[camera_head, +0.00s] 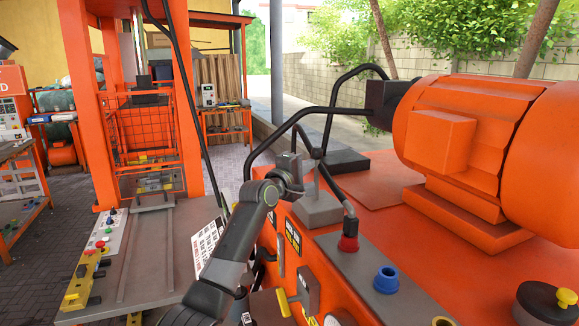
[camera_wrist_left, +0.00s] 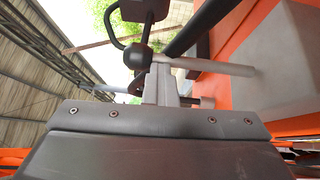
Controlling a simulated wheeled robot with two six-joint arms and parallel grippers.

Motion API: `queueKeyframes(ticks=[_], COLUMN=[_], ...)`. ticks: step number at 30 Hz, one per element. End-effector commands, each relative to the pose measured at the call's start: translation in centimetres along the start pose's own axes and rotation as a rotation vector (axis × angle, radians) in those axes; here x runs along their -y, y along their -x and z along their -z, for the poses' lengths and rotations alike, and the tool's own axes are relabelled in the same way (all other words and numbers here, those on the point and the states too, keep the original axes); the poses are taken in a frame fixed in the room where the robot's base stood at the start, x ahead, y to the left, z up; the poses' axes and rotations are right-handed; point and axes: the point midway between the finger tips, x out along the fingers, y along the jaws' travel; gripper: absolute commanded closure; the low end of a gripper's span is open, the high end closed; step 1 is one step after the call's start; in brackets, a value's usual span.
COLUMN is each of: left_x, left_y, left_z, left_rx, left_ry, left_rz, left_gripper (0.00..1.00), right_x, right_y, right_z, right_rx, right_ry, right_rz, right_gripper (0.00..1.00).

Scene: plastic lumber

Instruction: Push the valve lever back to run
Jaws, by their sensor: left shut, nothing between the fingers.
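The valve lever (camera_head: 317,178) is a thin grey rod with a black ball knob (camera_head: 316,153), rising from a grey block (camera_head: 318,209) on the orange machine. In the head view it stands about upright. In the left wrist view the lever rod (camera_wrist_left: 220,66) runs sideways, with its black knob (camera_wrist_left: 138,58) at the left end. My left gripper (camera_head: 292,167) is shut and empty, just left of the lever and near knob height. In the wrist view its fingers (camera_wrist_left: 160,88) overlap the rod near the knob. I cannot tell whether they touch. My right gripper is out of view.
Black hoses (camera_head: 335,108) curve close behind the lever. A red fitting (camera_head: 348,242) and a blue cap (camera_head: 386,279) stand on the machine top in front. A large orange motor (camera_head: 480,135) fills the right. A yellow-handled lever (camera_head: 284,303) is on the front panel.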

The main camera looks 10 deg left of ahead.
Motion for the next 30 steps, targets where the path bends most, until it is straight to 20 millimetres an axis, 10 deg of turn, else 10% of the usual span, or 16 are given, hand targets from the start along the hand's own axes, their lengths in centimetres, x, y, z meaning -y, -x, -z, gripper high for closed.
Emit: queueKeyframes(ticks=[30], left_x=[-0.5], left_y=[-3.6], left_z=[-2.3], left_rx=[-0.002], left_ry=[0.001], left_rz=[-0.010], left_gripper=[1.00], right_x=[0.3], right_y=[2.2], right_z=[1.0], right_rx=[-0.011], right_ry=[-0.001], right_rz=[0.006], right_gripper=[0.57])
